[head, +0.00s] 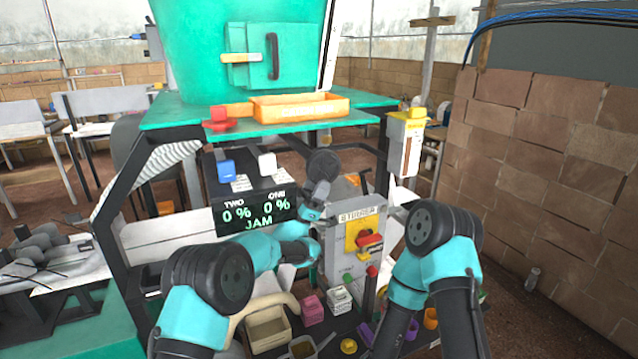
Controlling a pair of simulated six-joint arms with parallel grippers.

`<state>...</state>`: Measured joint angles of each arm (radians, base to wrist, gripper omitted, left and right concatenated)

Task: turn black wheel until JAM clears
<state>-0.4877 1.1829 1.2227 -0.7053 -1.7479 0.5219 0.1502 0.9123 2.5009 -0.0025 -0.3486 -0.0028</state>
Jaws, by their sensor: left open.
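The black wheel (323,165) is a dark disc under the green machine table, right of the display. My left gripper (321,190) is open just below the wheel, near its lower edge; I cannot tell whether it touches. The dark display panel (255,211) reads TWO 0 %, ONE 0 % and JAM in green letters. My right arm reaches up on the right of the STIRRER box, and its gripper is hidden behind its own dark joint.
The grey STIRRER box (345,240) with a yellow and red switch stands between my arms. A blue lever (226,171) and a white lever (267,163) sit above the display. An orange tray (300,107) lies on the green table. Small bins (267,328) stand below.

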